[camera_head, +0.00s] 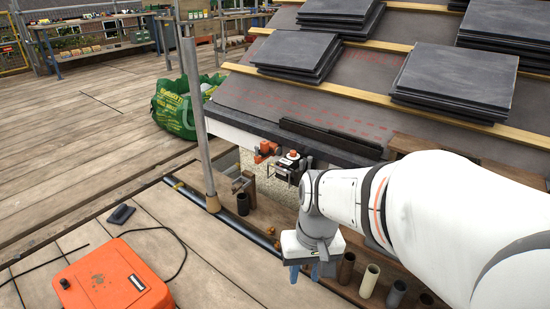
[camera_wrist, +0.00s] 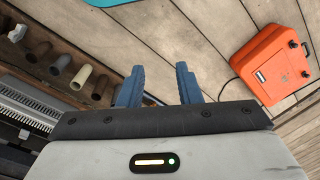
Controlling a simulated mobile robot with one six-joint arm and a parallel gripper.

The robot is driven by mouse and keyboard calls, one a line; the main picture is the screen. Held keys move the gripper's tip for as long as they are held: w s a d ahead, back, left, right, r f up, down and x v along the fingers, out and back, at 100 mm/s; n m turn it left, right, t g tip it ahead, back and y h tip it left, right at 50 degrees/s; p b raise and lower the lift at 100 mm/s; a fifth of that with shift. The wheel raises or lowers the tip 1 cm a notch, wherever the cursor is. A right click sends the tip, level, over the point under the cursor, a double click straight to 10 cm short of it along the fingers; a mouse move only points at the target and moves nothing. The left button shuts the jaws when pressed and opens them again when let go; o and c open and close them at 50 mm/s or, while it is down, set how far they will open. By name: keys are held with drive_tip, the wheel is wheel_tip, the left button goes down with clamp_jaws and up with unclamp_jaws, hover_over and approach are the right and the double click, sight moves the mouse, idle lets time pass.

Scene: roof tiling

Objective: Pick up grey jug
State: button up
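I cannot make out a thing that is clearly a grey jug. A grey open cylinder (camera_head: 396,294) stands in a row of upright tubes in the head view, but no handle or spout shows on it. In the wrist view a light grey object (camera_wrist: 17,33) lies at the upper left edge, too small to identify. My gripper (camera_head: 305,272) points down beside the tube row, left of it. In the wrist view its two blue fingers (camera_wrist: 159,86) are apart, with only wooden boards seen between them.
A cream tube (camera_head: 369,281) and a brown tube (camera_head: 346,268) stand near my gripper. An orange case (camera_head: 115,280) sits on the boards at left. A metal pole (camera_head: 197,120) rises left of the roof. Slate stacks (camera_head: 455,80) lie on the roof. The left deck is mostly clear.

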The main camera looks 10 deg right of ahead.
drive_tip(key=w+d+f+m+t+y+p, duration=0.1)
drive_tip(key=w+d+f+m+y+p, duration=0.15)
drive_tip(key=w+m+y, duration=0.45)
drive_tip(key=w+d+f+m+t+y+p, duration=0.1)
drive_tip(key=w+f+m+y+p, duration=0.15)
drive_tip(key=w+m+y, duration=0.4)
drive_tip(key=w+d+f+m+t+h+p, duration=0.2)
drive_tip(key=w+d+f+m+t+h, duration=0.25)
drive_tip(key=d+f+m+t, duration=0.45)
drive_tip(key=w+d+f+m+t+h+p, duration=0.1)
drive_tip(key=w+d+f+m+t+h, duration=0.2)
drive_tip(key=w+d+f+m+t, duration=0.55)
drive_tip(key=w+g+b, duration=0.1)
drive_tip(key=w, duration=0.1)
drive_tip(key=w+a+r+g+b, duration=0.1)
drive_tip(key=w+b, duration=0.1)
drive_tip(key=w+r+g+b, duration=0.1)
drive_tip(key=w, duration=0.2)
drive_tip(key=shift+w+a+r+n, duration=0.1)
drive_tip(key=shift+a+n, duration=0.05)
drive_tip(key=shift+n, duration=0.25)
drive_tip(key=shift+c, duration=0.2)
